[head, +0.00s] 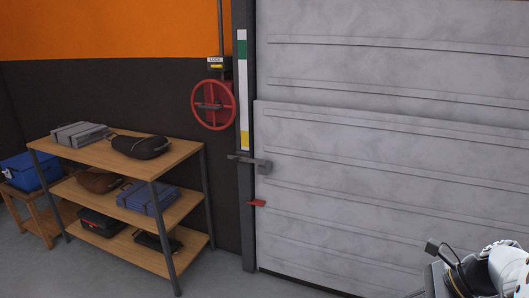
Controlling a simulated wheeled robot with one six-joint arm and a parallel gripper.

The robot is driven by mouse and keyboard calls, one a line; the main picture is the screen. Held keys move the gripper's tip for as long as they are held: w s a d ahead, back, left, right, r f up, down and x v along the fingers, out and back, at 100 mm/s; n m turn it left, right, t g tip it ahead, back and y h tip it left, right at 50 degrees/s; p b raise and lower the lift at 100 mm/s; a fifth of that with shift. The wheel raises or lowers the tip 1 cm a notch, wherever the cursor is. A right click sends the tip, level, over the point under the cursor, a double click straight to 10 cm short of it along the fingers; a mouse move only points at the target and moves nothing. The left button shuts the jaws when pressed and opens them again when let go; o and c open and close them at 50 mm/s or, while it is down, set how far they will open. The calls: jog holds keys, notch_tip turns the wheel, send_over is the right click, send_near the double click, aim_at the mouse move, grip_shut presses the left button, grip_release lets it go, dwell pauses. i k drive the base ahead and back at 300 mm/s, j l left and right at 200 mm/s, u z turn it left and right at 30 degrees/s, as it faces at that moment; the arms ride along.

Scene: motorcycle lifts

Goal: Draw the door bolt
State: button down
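A grey metal bolt (250,162) lies roughly level at the left edge of the large grey door (390,150). It reaches across the dark door post (247,220). A small red handle (257,203) sits below it, low on the door's left edge. My arm's end shows in the bottom right corner, well to the right of the bolt and apart from it. My gripper (438,283) is cut off by the frame's edge, and its fingers cannot be made out.
A red handwheel (213,105) is on the wall left of the post, below a small lock box (217,64). A wooden shelf unit (172,158) with bags and cases stands at the left. A blue box (30,172) is beside it. Floor before the door's left edge looks clear.

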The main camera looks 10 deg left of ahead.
aim_at(245, 160)
jog(key=i+j, duration=0.4)
jog(key=i, duration=0.15)
jog(key=i+j, duration=0.4)
jog(key=i, duration=0.15)
jog(key=i+j, duration=0.4)
jog(key=i+j+u, duration=0.1)
jog(key=i+j, duration=0.25)
jog(key=i, duration=0.3)
jog(key=i+j, duration=0.35)
jog(key=i, duration=0.2)
